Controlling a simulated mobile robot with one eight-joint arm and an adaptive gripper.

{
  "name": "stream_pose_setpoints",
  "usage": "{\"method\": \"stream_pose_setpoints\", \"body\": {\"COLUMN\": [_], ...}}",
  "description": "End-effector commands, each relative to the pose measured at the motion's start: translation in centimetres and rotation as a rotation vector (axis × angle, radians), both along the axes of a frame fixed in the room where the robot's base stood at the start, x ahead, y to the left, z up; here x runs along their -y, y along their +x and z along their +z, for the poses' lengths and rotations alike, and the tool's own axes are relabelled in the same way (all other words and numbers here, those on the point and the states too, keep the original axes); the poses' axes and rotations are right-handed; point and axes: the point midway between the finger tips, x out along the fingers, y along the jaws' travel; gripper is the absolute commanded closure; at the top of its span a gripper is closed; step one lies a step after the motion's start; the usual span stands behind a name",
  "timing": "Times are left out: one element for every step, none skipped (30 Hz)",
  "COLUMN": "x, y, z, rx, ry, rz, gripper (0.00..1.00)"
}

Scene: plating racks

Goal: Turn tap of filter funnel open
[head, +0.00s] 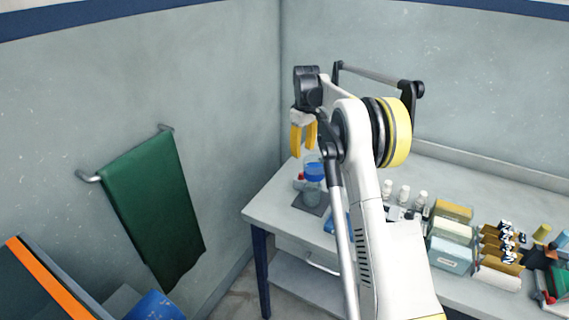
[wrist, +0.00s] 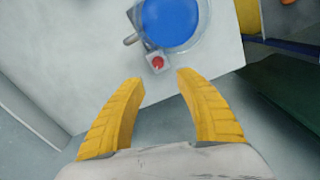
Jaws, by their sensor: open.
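The filter funnel (head: 314,172) is a clear vessel with blue contents, standing at the left end of the white bench. In the wrist view its blue round top (wrist: 172,20) shows at the upper edge. Its tap appears as a red knob (wrist: 157,62) on a small pale block at the funnel's side; it also shows as a small red spot in the head view (head: 300,177). My gripper (head: 303,152) points down above the funnel. Its yellow fingers (wrist: 159,77) are open and empty, with the red knob just beyond the tips in the picture. I see no contact.
The white bench (head: 262,214) has free surface at its left corner. Several white bottles (head: 404,194) and boxes (head: 450,256) stand to the right. A green towel (head: 155,207) hangs on the left wall. A dark unit with an orange stripe (head: 48,278) is at lower left.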

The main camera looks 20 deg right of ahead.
Motion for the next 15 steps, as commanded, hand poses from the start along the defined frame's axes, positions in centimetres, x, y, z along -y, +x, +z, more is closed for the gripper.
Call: {"method": "stream_pose_setpoints", "body": {"x": [0.5,0.7,0.8,0.9,0.9,0.9,0.9,0.9,0.9,0.9,0.9,0.9,0.9,0.8,0.8], "y": [0.3,0.4,0.4,0.5,0.5,0.5,0.5,0.5,0.5,0.5,0.5,0.5,0.5,0.5,0.5], "z": [-0.4,-0.7,-1.1,-1.3,-1.6,-2.0,-2.4,-2.9,-3.5,-4.1,-4.8,-5.6,-6.2,-6.9,-7.6], "rx": [-0.008,-0.012,-0.015,-0.017,-0.018,-0.019,-0.019,-0.019,-0.018,-0.018,-0.018,-0.018,-0.018,-0.018,-0.018], "ry": [0.002,0.004,0.005,0.005,0.005,0.005,0.005,0.005,0.005,0.005,0.005,0.005,0.005,0.005,0.006], "rz": [0.003,0.006,0.009,0.011,0.012,0.013,0.013,0.013,0.012,0.012,0.012,0.012,0.012,0.012,0.012], "gripper": [0.59,0.59,0.59,0.59,0.59,0.59,0.59,0.59,0.59,0.59,0.59,0.59,0.59,0.59,0.59]}}
